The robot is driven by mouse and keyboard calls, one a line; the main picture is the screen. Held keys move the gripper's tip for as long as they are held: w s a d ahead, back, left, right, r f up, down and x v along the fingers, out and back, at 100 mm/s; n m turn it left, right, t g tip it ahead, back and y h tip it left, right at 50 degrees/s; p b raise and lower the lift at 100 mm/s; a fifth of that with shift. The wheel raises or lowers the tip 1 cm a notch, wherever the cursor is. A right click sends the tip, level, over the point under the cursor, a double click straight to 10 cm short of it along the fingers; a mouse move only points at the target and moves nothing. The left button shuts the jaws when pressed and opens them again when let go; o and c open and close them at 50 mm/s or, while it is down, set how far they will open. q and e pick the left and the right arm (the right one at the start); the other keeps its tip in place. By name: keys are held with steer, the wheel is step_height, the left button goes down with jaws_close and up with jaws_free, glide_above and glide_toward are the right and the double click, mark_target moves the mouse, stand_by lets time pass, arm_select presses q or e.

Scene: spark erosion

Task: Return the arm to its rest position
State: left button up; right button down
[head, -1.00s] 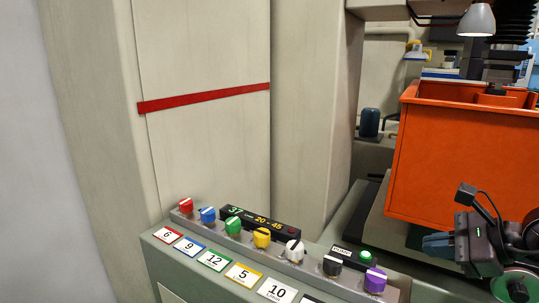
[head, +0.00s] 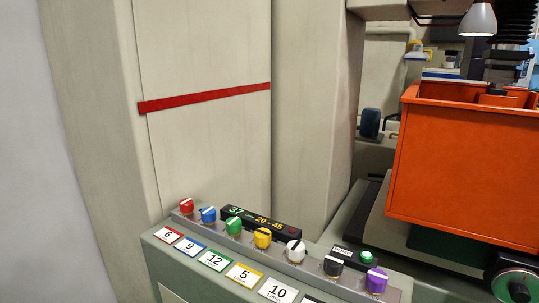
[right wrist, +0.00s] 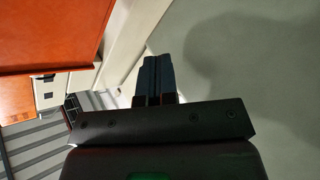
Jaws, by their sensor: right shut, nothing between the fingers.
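My right gripper (right wrist: 155,80) shows in the right wrist view, its two dark fingers together and nothing between them. A plain grey-green surface lies beyond it on the right of that view. In the head view neither gripper shows. My left gripper is in none of the views.
An orange tank (head: 465,170) stands at the right of the head view, and an orange surface (right wrist: 50,30) shows at the upper left of the wrist view. A control panel with coloured knobs, including a yellow one (head: 262,237), runs along the front. A lamp (head: 477,19) hangs above the tank.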

steer(key=s+a+f+m+g+h, duration=0.1)
steer(key=s+a+f+m+g, duration=0.2)
steer(key=s+f, duration=0.6)
steer(key=s+a+f+m+g, duration=0.3)
steer(key=s+f+m, duration=0.3)
steer(key=s+f, duration=0.3)
steer(key=shift+s+f+h, duration=0.4)
steer(key=shift+s, duration=0.05)
